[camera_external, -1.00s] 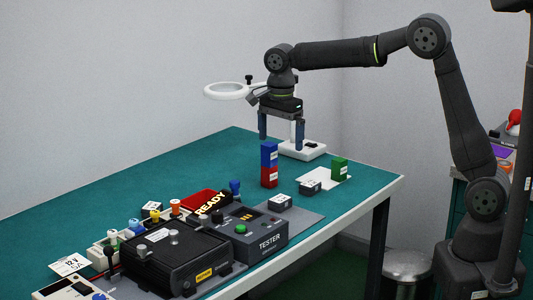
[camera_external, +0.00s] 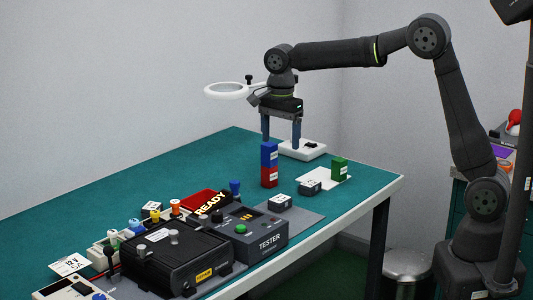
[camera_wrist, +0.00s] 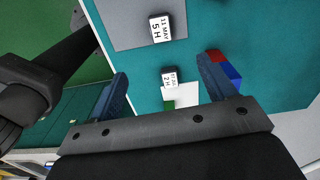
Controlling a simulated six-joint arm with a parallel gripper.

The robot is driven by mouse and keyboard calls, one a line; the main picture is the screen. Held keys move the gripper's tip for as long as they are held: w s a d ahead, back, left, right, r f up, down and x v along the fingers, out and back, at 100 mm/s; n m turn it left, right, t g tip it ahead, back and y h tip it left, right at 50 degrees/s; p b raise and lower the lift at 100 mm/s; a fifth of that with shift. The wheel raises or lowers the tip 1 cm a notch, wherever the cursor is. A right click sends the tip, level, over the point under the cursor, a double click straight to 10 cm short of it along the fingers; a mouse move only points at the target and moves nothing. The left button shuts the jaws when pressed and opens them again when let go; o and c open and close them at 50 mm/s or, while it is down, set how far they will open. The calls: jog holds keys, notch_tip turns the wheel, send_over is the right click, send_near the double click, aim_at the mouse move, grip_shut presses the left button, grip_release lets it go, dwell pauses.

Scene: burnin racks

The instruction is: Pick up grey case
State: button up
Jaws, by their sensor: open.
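Small grey cases with white printed labels lie on the green bench. One grey case (camera_external: 280,202) is on the grey mat beside the tester, and it shows in the wrist view (camera_wrist: 160,27) with "11 MAY 5 H". Another grey case (camera_external: 310,187) lies by a white sheet; in the wrist view (camera_wrist: 170,78) its label ends in "2 H". A third labelled case (camera_external: 151,209) sits behind the black box. My gripper (camera_external: 281,142) is open and empty, pointing down well above the bench. In the wrist view, the "2 H" case appears between the fingers (camera_wrist: 165,72).
A blue block (camera_external: 269,154) stands on a red block (camera_external: 269,177), near the gripper's line. A magnifier lamp (camera_external: 224,90) rises behind my gripper. The tester (camera_external: 257,245) and black box (camera_external: 172,256) fill the front.

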jog(key=n, duration=1.7)
send_over(280, 198)
jog(key=f, duration=1.2)
jog(key=shift+s+a+f, duration=0.2)
jog(key=shift+s+f, duration=0.2)
jog(key=f, duration=0.4)
jog(key=shift+w+d, duration=0.25)
jog(key=shift+w, duration=0.1)
jog(key=shift+f, duration=0.65)
jog(key=c, duration=1.1)
